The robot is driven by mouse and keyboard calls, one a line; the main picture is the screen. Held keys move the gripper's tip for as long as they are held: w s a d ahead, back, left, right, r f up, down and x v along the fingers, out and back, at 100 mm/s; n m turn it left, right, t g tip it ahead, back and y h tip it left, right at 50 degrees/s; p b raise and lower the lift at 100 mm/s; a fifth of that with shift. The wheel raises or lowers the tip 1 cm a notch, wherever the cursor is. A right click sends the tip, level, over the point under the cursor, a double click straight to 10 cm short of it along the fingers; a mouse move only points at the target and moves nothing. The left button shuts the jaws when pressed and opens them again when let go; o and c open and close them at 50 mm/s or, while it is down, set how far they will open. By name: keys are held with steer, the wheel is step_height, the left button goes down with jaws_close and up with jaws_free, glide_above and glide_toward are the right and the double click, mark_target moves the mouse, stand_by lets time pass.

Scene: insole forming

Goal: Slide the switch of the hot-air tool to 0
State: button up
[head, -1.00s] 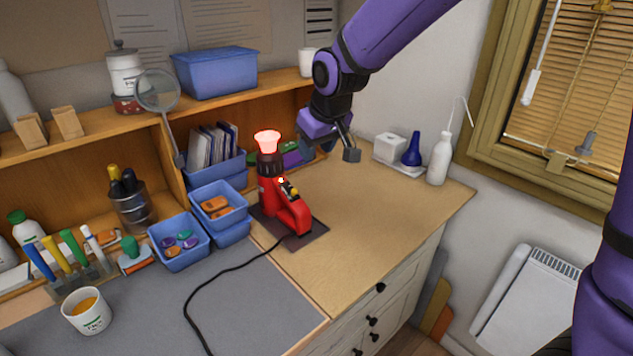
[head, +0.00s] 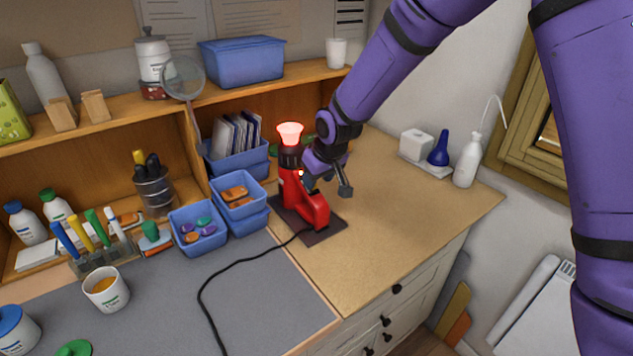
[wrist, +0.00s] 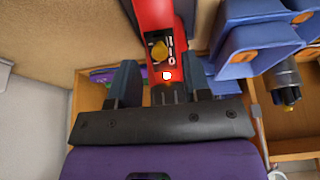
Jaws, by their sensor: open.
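The red hot-air tool (head: 312,208) stands upright on a dark base plate (head: 328,236), its nozzle (head: 290,133) glowing red at the top. In the wrist view its red body (wrist: 150,14) carries a dark switch panel with a yellow switch (wrist: 159,50), a "0" mark beside it and a small glowing white light (wrist: 166,75). My gripper (head: 328,188) is at the tool's right side in the head view. In the wrist view my gripper (wrist: 162,80) is open, one finger on either side of the panel's lower end. I cannot tell whether they touch. In the head view my gripper partly hides the switch.
Blue bins (head: 238,197) stand close left of the tool. A black cord (head: 235,268) runs over the grey mat (head: 262,297). A white bottle (head: 467,162) and a blue bulb (head: 438,150) stand at the back right. The wooden top right of the tool is clear.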

mark_target(319, 200)
steer(key=shift+x, duration=1.1)
steer(key=shift+c, duration=0.3)
jaws_close()
steer(key=shift+w, duration=0.1)
steer(key=shift+w+a+r, duration=0.4)
steer(key=shift+w+a, duration=0.05)
steer(key=shift+w, duration=0.15)
steer(key=shift+w+a+r, duration=0.35)
steer(key=shift+w+a, duration=0.1)
steer(key=shift+w, duration=0.15)
steer(key=shift+o, duration=0.3)
jaws_free()
steer(key=shift+r, duration=0.1)
steer(key=v, duration=1)
steer(key=shift+s+d+r, duration=0.2)
steer(key=shift+r, duration=0.05)
